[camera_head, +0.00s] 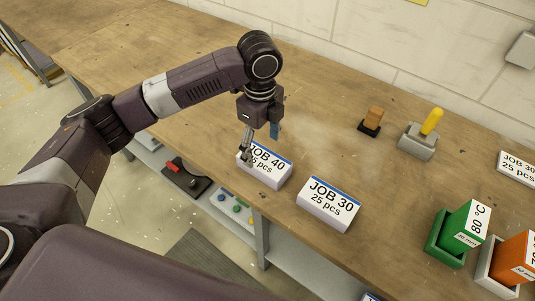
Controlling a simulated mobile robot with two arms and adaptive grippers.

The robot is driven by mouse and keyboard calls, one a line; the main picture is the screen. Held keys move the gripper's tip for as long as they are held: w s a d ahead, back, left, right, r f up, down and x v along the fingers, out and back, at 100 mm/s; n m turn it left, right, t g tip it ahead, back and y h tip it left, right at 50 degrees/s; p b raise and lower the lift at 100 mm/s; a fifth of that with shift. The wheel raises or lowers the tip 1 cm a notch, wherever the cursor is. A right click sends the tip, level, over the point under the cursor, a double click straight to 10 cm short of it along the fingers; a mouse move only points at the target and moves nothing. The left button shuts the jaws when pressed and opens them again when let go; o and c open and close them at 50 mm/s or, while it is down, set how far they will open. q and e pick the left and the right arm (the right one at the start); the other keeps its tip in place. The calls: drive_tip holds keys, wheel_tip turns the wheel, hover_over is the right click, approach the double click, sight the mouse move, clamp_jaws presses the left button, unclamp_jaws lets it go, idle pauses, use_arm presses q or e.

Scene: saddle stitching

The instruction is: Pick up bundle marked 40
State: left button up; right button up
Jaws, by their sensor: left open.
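The bundle marked 40 (265,172) is a white block labelled "JOB 40 25 pcs" with a blue edge stripe. It lies on the wooden bench near its front edge. My left gripper (260,146) points down at it, with its fingers apart. One finger overlaps the left part of the label and hides some of the text; the other shows near the bundle's back edge. I cannot tell whether the fingers touch it. My right gripper is not in view.
A yellow-handled tool (418,140) and a small orange-topped block (372,118) sit farther back. The bench is clear at the back left.

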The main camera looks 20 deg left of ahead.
sight(264, 159)
use_arm(q)
drive_tip(key=f, duration=0.1)
drive_tip(key=f+p, duration=0.1)
drive_tip(key=f, duration=0.2)
drive_tip(key=shift+s+d, duration=0.25)
drive_tip(key=shift+s, duration=0.1)
drive_tip(key=shift+w+f+p, duration=0.2)
drive_tip(key=shift+f+p, duration=0.15)
drive_tip(key=shift+f, duration=0.9)
drive_tip(key=c, duration=1.6)
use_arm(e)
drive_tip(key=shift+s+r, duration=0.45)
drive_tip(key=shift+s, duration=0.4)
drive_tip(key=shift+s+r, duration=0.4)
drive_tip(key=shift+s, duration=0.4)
